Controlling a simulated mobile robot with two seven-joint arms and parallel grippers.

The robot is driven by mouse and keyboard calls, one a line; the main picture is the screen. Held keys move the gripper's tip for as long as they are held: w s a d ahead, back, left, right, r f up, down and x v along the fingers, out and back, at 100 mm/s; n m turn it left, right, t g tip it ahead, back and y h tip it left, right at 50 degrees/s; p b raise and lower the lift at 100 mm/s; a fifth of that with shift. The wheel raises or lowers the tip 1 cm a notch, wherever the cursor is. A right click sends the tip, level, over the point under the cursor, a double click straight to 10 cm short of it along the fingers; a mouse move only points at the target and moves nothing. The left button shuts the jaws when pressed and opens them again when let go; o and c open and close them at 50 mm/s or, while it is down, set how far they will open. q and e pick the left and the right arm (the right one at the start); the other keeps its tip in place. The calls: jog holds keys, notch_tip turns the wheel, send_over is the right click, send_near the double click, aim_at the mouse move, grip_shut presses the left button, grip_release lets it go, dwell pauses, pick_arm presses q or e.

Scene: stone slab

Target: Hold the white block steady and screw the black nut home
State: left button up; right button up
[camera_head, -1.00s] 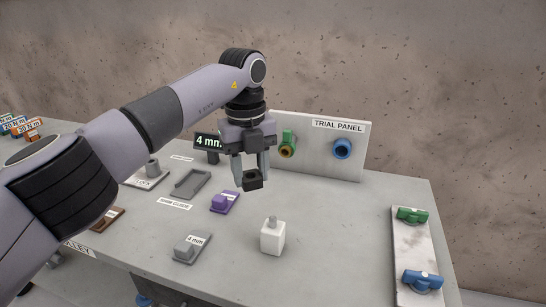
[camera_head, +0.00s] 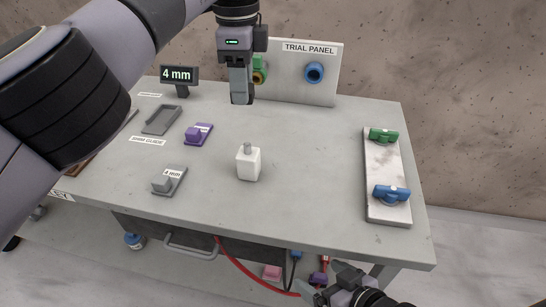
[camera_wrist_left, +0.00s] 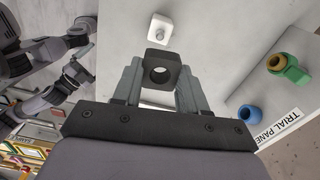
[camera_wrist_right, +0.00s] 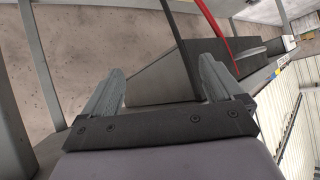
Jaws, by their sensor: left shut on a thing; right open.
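The white block (camera_head: 248,166) stands upright on the grey table, with a grey threaded stud on its top. It also shows in the left wrist view (camera_wrist_left: 152,33). My left gripper (camera_head: 242,99) is shut on the black nut (camera_wrist_left: 165,56), above and behind the block and apart from it. The nut's round hole shows in the left wrist view; in the head view the fingers mostly hide the nut. My right gripper (camera_head: 318,294) is low at the bottom of the head view, below the table's front edge. In its wrist view its fingers (camera_wrist_right: 162,85) are open and empty.
The trial panel (camera_head: 312,76) stands at the back with green and blue fittings. A purple piece (camera_head: 195,136), a grey piece (camera_head: 162,185) and an empty grey tray (camera_head: 160,121) lie left of the block. A pale plate (camera_head: 378,151) lies right. A red cable (camera_head: 240,269) hangs below the table.

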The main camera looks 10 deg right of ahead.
aim_at(249, 153)
jog(key=s+a+r+n+g+y, duration=0.25)
jog(key=a+r+n+g, duration=0.4)
jog(key=a+r, duration=0.35)
jog(key=w+r+t, duration=0.1)
jog(key=w+t, duration=0.1)
jog(key=w, duration=0.1)
jog(key=w+r+m+t, duration=0.1)
jog(key=w+r+t, duration=0.1)
jog(key=w, duration=0.1)
jog(key=w+r+m+t, duration=0.1)
jog(key=w+r+t, duration=0.1)
jog(key=w, duration=0.1)
jog(key=shift+w+d+m, duration=0.25)
jog(key=shift+w, duration=0.15)
jog(key=w+d+r+m+t+h, duration=0.1)
jog(key=w+r+m+t, duration=0.1)
jog(key=w+r+t, duration=0.3)
jog(key=shift+g, duration=0.45)
jog(key=shift+d+f+x, duration=0.1)
jog(key=shift+f+x, duration=0.05)
jog(key=shift+x, duration=1.95)
jog(key=shift+d+f+x, duration=0.1)
jog(key=shift+f+x, duration=0.05)
jog(key=shift+x, duration=1.95)
jog(key=shift+d+f+x, duration=0.1)
jog(key=shift+f+x, duration=0.05)
jog(key=shift+x, duration=1.95)
jog(key=c, duration=1.5)
